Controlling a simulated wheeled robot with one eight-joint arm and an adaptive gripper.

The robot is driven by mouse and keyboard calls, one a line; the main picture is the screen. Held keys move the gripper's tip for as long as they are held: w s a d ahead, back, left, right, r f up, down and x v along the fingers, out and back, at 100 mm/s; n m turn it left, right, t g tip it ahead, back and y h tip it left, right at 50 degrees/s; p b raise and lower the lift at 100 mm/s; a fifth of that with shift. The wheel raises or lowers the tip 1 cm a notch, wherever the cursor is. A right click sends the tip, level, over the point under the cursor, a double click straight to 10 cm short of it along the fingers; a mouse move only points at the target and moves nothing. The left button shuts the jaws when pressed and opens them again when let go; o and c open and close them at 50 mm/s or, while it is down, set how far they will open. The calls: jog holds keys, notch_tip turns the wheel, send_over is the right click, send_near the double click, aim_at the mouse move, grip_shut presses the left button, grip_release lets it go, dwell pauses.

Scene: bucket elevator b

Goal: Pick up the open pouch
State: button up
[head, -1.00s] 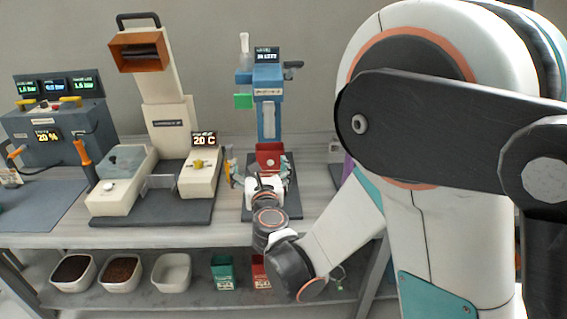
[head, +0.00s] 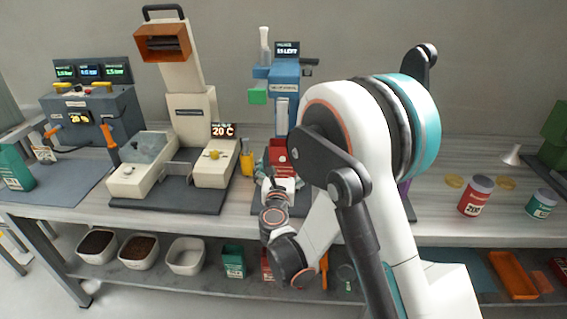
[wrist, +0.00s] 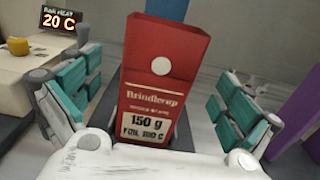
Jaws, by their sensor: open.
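The open pouch (wrist: 163,70) is red, with a white dot and a label reading 150 g. It stands upright with its open top up, in the middle of the wrist view. In the head view the pouch (head: 281,148) stands at the foot of the blue machine, partly hidden by my gripper. My gripper (wrist: 160,100) is open, with one teal-padded finger to the left of the pouch and one to the right. Gaps show between the pouch and both fingers. In the head view my gripper (head: 279,178) is small and just in front of the pouch.
The blue machine (head: 285,92) rises behind the pouch. A cream machine (head: 192,115) with a 20 C display stands to its left, with a yellow item (head: 247,160) between. A red jar (head: 476,196) stands farther right on the bench.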

aim_at(282, 160)
jog(key=shift+w+d+r+b, duration=0.1)
jog(key=shift+w+b, duration=0.95)
jog(key=shift+w, duration=1.85)
jog(key=shift+c, duration=0.3)
jog(key=c, duration=0.8)
